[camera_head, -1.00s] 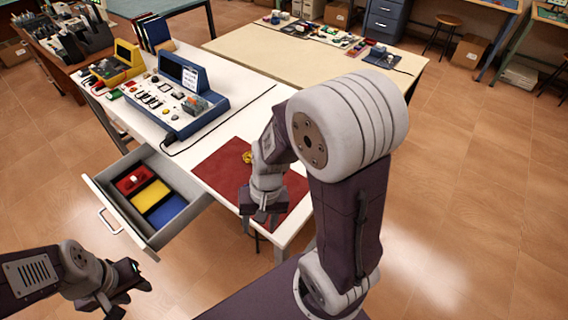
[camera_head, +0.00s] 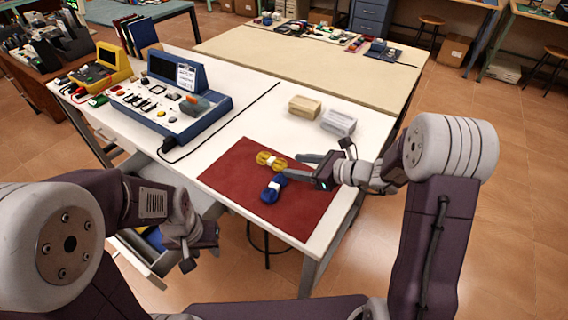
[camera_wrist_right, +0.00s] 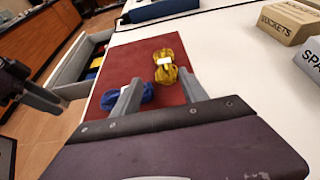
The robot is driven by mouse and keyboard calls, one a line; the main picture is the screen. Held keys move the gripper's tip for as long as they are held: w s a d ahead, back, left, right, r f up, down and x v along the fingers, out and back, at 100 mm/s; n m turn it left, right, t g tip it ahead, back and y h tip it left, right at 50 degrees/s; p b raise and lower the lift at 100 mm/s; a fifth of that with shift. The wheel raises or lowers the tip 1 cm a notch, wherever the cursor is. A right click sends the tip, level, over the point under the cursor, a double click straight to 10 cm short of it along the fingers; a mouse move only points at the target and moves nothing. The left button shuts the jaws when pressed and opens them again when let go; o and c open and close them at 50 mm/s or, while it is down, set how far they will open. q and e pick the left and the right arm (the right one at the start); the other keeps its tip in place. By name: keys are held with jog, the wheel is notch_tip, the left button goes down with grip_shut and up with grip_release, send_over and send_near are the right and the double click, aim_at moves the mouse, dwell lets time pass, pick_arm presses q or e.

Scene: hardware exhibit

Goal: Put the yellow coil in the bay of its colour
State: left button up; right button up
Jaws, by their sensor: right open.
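The yellow coil (camera_head: 270,161) lies on the red mat (camera_head: 234,174), with a white band round its middle. It also shows in the right wrist view (camera_wrist_right: 164,75). A blue coil (camera_head: 272,190) lies nearer the mat's front. My right gripper (camera_head: 291,169) is open and empty, low at the mat's right side, fingers pointing towards the coils. In the right wrist view the yellow coil is just ahead, between the finger directions. My left gripper (camera_head: 190,256) hangs over the open drawer (camera_head: 131,252); its jaws are unclear. The blue bay (camera_head: 155,238) shows; my left arm hides much of the drawer.
A tan box (camera_head: 304,108) and a grey-white box (camera_head: 338,122) stand behind the mat. A blue console (camera_head: 172,100) with a cable stands at the table's left. The white tabletop between the console and boxes is mostly clear.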

aim_at(274, 160)
jog(key=shift+w+d, duration=0.15)
jog(key=x, duration=0.6)
jog(key=b+x, duration=0.1)
jog(key=x, duration=0.2)
jog(key=shift+w, duration=0.35)
jog(key=shift+d+r, duration=0.1)
jog(key=shift+r, duration=0.05)
grip_shut()
